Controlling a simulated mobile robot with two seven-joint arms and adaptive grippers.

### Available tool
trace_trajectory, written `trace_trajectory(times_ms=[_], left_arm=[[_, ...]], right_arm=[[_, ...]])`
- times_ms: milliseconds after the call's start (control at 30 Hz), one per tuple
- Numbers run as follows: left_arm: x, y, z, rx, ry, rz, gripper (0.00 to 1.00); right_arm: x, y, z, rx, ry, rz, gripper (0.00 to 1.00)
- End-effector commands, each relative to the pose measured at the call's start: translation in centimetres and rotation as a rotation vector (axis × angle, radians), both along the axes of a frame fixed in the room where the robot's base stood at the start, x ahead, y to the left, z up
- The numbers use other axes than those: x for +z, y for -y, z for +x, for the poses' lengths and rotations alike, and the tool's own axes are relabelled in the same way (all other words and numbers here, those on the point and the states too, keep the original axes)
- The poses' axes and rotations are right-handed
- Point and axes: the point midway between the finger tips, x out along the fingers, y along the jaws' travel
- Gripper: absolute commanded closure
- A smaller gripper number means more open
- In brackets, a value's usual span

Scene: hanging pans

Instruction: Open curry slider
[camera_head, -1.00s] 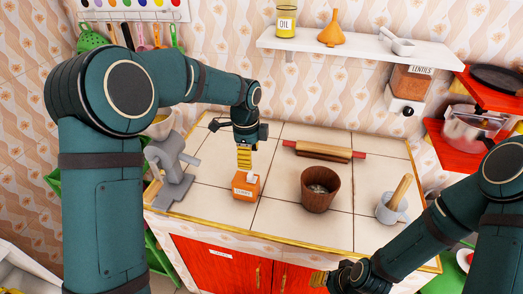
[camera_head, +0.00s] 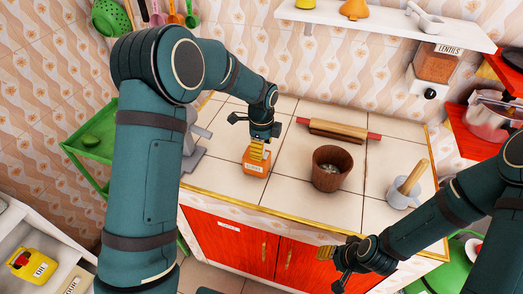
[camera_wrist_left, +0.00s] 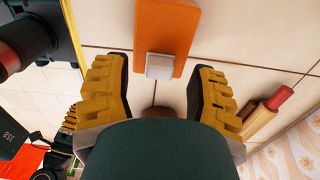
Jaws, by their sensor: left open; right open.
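The orange curry box (camera_head: 256,164) stands on the tiled counter behind its front edge. A light slider (camera_wrist_left: 159,66) is on the box, shown between my left fingers in the left wrist view. My left gripper (camera_head: 258,151) points down just over the box, with its yellow fingers spread and nothing held. The fingers hide much of the slider in the head view; contact cannot be told. The box also shows in the left wrist view (camera_wrist_left: 167,28). My right gripper (camera_head: 326,253) is open and empty in front of the red cabinet doors, far from the box.
A brown wooden pot (camera_head: 331,169), a rolling pin (camera_head: 338,130) and a mortar with pestle (camera_head: 405,188) stand to the right of the box. A grey appliance (camera_head: 194,143) is to its left. A shelf (camera_head: 390,20) hangs above the counter.

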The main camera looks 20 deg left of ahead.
Motion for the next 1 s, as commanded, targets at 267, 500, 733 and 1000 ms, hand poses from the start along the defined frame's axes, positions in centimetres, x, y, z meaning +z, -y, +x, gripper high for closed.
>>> trace_trajectory(times_ms=[267,500,733,1000], left_arm=[[-1.44,-0.01,-0.02,0.0,0.0,0.0,0.43],[-1.42,-0.01,-0.02,0.0,0.0,0.0,0.47],[-1.41,-0.01,-0.02,0.0,0.0,0.0,1.0],[-1.46,-0.34,-0.03,0.001,-0.001,0.0,1.0]], right_arm=[[-0.11,-0.01,0.02,0.0,0.0,0.0,0.53],[-0.1,0.0,0.01,0.0,0.0,0.0,0.53],[-0.1,-0.02,0.01,0.0,0.0,0.0,0.53],[-0.09,-0.01,0.01,0.0,0.0,0.0,0.53]])
